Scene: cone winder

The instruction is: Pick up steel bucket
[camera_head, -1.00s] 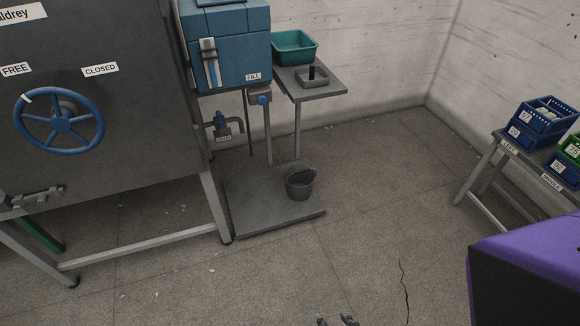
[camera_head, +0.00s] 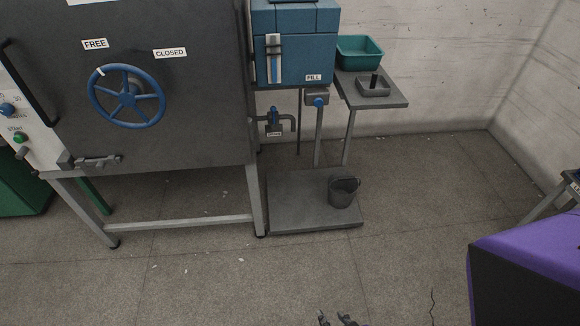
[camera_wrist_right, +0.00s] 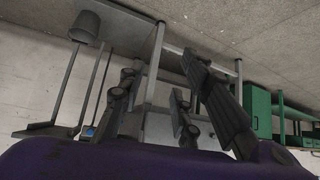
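The steel bucket (camera_head: 343,193) is dark grey and stands upright on a low grey platform (camera_head: 290,205) on the floor, near its right side. Its handle rests at the rim. In the right wrist view, which is upside down, the bucket (camera_wrist_right: 85,28) shows at the top left, well away from the fingers. My right gripper (camera_wrist_right: 163,88) has its fingers apart with nothing between them. Two dark fingertips (camera_head: 337,319), apparently its own, show at the bottom edge of the head view, well short of the bucket. My left gripper is not in view.
A large grey machine with a blue handwheel (camera_head: 127,97) stands on legs at left. A blue box (camera_head: 295,50) and a small side table (camera_head: 398,100) with a teal tub (camera_head: 359,53) are above and behind the bucket. The floor (camera_head: 230,285) in front is clear.

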